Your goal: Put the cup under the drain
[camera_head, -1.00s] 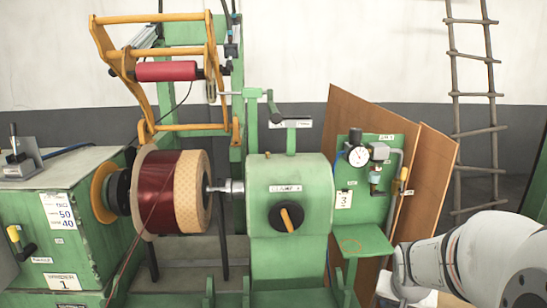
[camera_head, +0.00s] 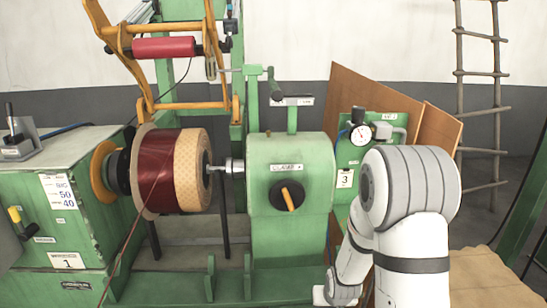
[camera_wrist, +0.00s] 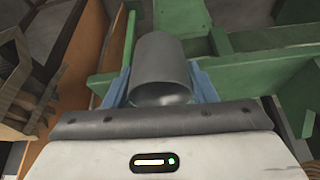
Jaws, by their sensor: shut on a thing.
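In the wrist view, my gripper (camera_wrist: 162,82) is shut on a grey cup (camera_wrist: 163,55), with one blue finger on each side. The cup's open, round mouth faces the camera. In the head view, a green panel (camera_head: 383,122) carries a round gauge (camera_head: 360,135) and grey fittings (camera_head: 391,132). My arm hides the panel's lower right part, so the drain cannot be made out there. My gripper and the cup are hidden in the head view.
Green metal parts (camera_wrist: 262,65) lie beyond and right of the cup in the wrist view. A brown board (camera_head: 348,90) leans behind the panel.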

